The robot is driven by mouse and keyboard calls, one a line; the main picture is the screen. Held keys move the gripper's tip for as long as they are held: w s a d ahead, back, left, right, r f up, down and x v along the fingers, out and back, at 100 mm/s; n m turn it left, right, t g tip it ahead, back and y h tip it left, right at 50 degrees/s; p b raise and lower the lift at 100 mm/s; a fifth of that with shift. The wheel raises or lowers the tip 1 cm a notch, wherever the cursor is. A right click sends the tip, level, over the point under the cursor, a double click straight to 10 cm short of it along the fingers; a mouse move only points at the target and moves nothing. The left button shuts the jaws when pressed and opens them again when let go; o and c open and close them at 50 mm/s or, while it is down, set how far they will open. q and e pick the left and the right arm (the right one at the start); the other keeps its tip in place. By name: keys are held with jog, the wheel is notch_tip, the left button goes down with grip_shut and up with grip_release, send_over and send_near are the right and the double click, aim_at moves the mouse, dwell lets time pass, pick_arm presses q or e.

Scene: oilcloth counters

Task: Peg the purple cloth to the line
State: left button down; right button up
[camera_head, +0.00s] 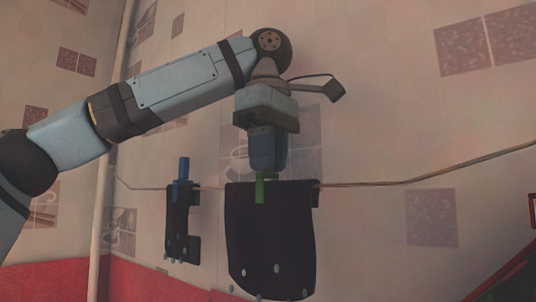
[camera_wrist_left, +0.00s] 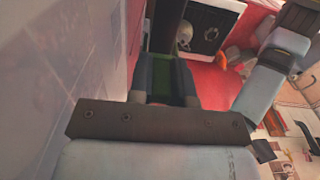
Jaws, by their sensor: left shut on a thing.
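My left gripper (camera_head: 263,172) points down at the line (camera_head: 405,184) and is shut on a green peg (camera_head: 260,190). The peg sits at the top edge of a large dark, purplish cloth (camera_head: 270,240) that hangs over the line. Whether the peg's jaws straddle cloth and line is hard to tell. In the left wrist view the green peg (camera_wrist_left: 184,77) shows between the fingers (camera_wrist_left: 165,82), with dark cloth beyond it. My right gripper is not in view.
A smaller dark cloth (camera_head: 178,222) hangs to the left with a blue peg (camera_head: 183,169) on it. A patterned tiled wall (camera_head: 390,90) stands close behind the line. A pale vertical pipe (camera_head: 103,215) is at the left. Below is a red surface (camera_head: 140,283).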

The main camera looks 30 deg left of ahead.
pick_arm(q)
jog(key=c, duration=1)
grip_release()
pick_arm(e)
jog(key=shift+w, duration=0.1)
pick_arm(q)
notch_tip(320, 180, up, 7)
jog(key=p, duration=0.2)
jog(key=shift+f+p, duration=0.2)
jog(key=shift+p, duration=0.1)
notch_tip(320, 180, up, 5)
jog(key=shift+d+r, duration=0.1)
jog(key=shift+d, duration=0.05)
notch_tip(320, 180, up, 2)
jog(key=shift+r, duration=0.1)
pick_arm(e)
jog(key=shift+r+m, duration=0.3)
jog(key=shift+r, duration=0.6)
